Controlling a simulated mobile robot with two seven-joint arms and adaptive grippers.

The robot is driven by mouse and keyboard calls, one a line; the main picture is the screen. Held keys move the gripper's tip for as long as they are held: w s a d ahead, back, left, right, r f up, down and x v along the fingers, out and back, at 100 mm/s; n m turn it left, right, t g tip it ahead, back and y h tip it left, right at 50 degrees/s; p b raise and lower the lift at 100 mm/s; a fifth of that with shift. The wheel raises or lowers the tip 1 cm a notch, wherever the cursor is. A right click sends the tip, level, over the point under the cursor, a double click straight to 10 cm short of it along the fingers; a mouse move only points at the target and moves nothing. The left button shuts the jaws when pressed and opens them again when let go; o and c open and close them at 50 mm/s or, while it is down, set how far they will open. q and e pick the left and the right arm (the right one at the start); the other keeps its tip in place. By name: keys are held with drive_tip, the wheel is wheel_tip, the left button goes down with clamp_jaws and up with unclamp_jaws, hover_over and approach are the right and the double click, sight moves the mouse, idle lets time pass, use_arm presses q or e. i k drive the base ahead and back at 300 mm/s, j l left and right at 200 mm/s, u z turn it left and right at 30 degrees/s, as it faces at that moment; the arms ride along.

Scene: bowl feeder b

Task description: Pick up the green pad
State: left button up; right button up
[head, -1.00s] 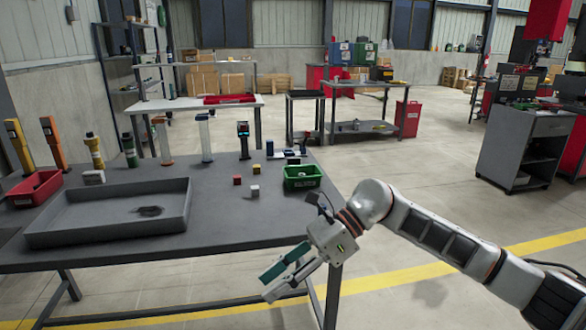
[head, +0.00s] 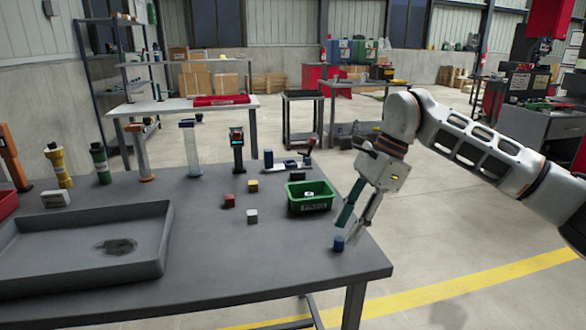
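I cannot make out a separate flat green pad on the table. The green things I see are a green bin (head: 322,202) at the table's right side with a small white-and-dark item inside, and a dark green banded cylinder (head: 101,164) at the back left. My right gripper (head: 354,226) is over the table's right edge, right of the green bin. Its two fingers, one teal and one grey, point down and stand apart with nothing seen between them. A small blue cylinder (head: 339,243) stands on the table just below the fingertips. My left gripper is not in view.
Red (head: 229,201), yellow (head: 253,186) and white (head: 252,216) cubes lie left of the green bin. A large grey tray (head: 140,272) with a dark patch fills the table's left. Several upright stands line the back. The table's front right (head: 260,265) is clear.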

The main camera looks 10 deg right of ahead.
sight(298, 175)
drive_tip(key=i, duration=1.4)
